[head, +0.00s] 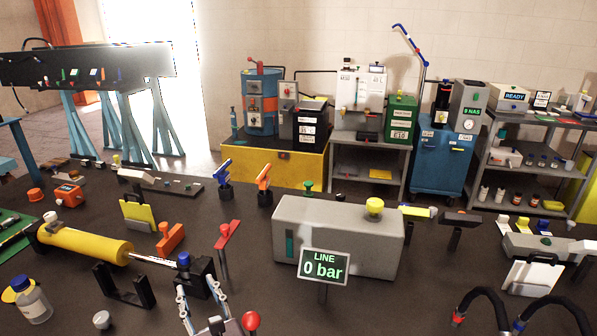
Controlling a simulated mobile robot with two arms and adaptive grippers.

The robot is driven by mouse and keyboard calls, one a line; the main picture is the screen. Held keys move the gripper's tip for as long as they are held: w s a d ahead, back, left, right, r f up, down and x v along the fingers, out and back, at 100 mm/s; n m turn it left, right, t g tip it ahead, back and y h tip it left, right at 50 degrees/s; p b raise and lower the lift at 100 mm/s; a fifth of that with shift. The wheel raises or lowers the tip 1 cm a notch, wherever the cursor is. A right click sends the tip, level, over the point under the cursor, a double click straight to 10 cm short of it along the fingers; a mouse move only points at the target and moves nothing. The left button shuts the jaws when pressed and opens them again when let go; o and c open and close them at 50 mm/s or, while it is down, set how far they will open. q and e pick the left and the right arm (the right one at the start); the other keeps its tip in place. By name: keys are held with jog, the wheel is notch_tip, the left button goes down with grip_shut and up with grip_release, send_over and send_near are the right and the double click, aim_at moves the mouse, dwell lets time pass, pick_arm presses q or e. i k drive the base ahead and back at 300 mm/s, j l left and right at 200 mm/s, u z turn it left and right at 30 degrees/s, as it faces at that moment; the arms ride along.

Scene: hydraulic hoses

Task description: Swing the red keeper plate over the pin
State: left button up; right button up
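The red keeper plate (229,235) is a narrow red bar with a small red knob, set at a slant on top of a thin dark post. A blue-topped pin (184,260) stands at the black block (201,278) on the rod end of the yellow cylinder (90,246). The plate lies to the right of the pin, apart from it. My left gripper (197,291) comes up from the bottom edge, its two pale fingers spread in front of the black block. I see nothing held between them. My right gripper is not in view.
A grey tank (338,236) with a yellow cap stands right of the plate, behind a sign reading 0 bar (324,267). A red ball knob (251,320) is close to my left gripper. A black U-shaped bracket (122,287) stands to the left. Black hoses (487,296) arch at bottom right.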

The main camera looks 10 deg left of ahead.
aim_at(228, 230)
jog(key=k, duration=1)
